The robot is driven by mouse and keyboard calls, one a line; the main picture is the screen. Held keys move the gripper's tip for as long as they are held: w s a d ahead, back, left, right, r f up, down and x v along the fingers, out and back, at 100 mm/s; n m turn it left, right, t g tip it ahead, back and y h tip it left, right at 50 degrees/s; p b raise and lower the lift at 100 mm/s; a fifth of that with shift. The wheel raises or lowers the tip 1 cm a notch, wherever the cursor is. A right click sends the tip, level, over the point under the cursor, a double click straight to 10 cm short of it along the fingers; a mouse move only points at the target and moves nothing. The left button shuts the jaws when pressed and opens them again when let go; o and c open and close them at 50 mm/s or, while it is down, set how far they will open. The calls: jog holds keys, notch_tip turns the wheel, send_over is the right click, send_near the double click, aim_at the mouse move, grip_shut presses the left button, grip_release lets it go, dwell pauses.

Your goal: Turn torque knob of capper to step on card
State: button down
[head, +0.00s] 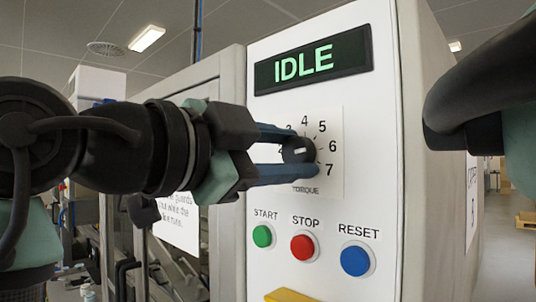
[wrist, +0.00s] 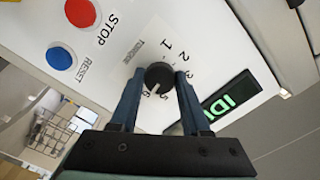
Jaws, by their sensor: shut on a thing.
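The black torque knob (head: 298,150) sits on a white dial plate on the capper's front panel (head: 370,120). Printed numbers ring it, with 3, 4, 5, 6 and 7 readable in the head view. My gripper (head: 301,152) reaches in from the left, its two blue fingers closed on the knob from above and below. The wrist view shows the knob (wrist: 158,77) between the fingertips (wrist: 159,82). Its white mark points about toward 6. The panel display (head: 308,65) reads IDLE in green. No card naming a torque step is readable.
Below the dial are a green START button (head: 262,236), a red STOP button (head: 303,246) and a blue RESET button (head: 356,260). A yellow part (head: 288,295) juts out at the bottom. A white notice (head: 178,218) hangs left, partly hidden by my gripper.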

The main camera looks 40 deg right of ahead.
jog(key=shift+f, duration=0.15)
jog(key=shift+c, duration=1.9)
grip_release()
jog(key=s+a+b, duration=0.1)
jog(key=a+b, duration=0.1)
jog(key=a, duration=1.1)
jog(key=shift+b, duration=0.4)
